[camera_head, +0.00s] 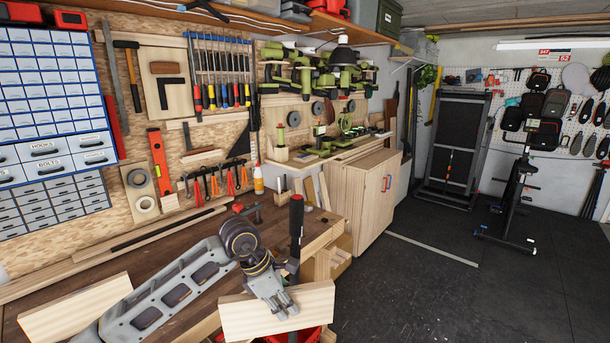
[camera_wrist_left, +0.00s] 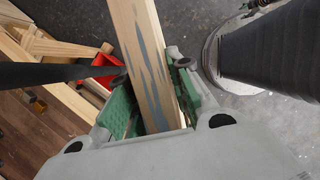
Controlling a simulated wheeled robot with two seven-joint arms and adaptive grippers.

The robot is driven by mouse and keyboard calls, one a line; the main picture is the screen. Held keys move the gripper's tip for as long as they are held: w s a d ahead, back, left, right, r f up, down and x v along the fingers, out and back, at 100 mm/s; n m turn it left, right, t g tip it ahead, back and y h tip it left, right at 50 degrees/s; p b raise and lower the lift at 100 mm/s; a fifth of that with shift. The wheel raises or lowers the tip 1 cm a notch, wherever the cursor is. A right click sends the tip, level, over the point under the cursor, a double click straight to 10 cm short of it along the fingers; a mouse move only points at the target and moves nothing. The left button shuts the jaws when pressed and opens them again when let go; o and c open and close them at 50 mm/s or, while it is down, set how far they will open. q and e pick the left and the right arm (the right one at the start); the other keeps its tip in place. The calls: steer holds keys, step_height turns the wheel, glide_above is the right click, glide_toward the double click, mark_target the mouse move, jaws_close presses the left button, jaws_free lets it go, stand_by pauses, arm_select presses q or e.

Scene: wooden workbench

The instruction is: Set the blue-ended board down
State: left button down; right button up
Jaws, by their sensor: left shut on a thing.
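My left gripper (camera_head: 281,305) is shut on a pale wooden board (camera_head: 312,311), which I take to be the blue-ended board. In the head view the board is held at the bench's near right end, in front of the wooden workbench (camera_head: 200,312). The left wrist view shows the board (camera_wrist_left: 148,60) between the green finger pads, with blue-grey streaks along its visible face. Whether it touches anything below cannot be told. A second pale board (camera_head: 75,308) lies on the bench at the left, partly behind my left arm. My right gripper is not in view.
A dark upright handle (camera_head: 296,225) stands at the bench's right end, close behind my left gripper. Something red (camera_head: 300,336) shows below the held board. A wooden cabinet (camera_head: 365,200) stands beyond the bench. Open dark floor (camera_head: 440,300) lies to the right.

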mark_target(276, 327)
arm_select(q)
steer(key=shift+s+f+m+g, duration=0.25)
steer(key=shift+f+m+g, duration=0.25)
steer(key=shift+f+m, duration=0.55)
steer(key=m, duration=0.1)
steer(key=f+m, duration=0.1)
steer(key=f+m+g, duration=0.1)
steer(key=shift+s+a+f, duration=0.1)
steer(key=shift+s+a, duration=0.15)
steer(key=shift+s, duration=0.05)
steer(key=f+m, duration=0.1)
steer(key=f+m+g, duration=0.1)
steer(key=s+a+f+m, duration=0.1)
steer(key=m, duration=0.1)
steer(key=shift+a+f+g+y, duration=0.1)
steer(key=shift+f+g+y, duration=0.05)
steer(key=shift+g+y, duration=0.15)
steer(key=a+f+m+g+y, duration=0.1)
steer(key=a+f+m+y, duration=0.1)
steer(key=a+f+m, duration=0.2)
steer(key=s+a+f+m+y, duration=0.1)
steer(key=a+f+m, duration=0.2)
steer(key=a+m, duration=0.4)
steer(key=a, duration=0.4)
steer(key=shift+f+g+y, duration=0.35)
steer(key=shift+g+y, duration=0.05)
steer(key=shift+s+a, duration=0.1)
stand_by(2.0)
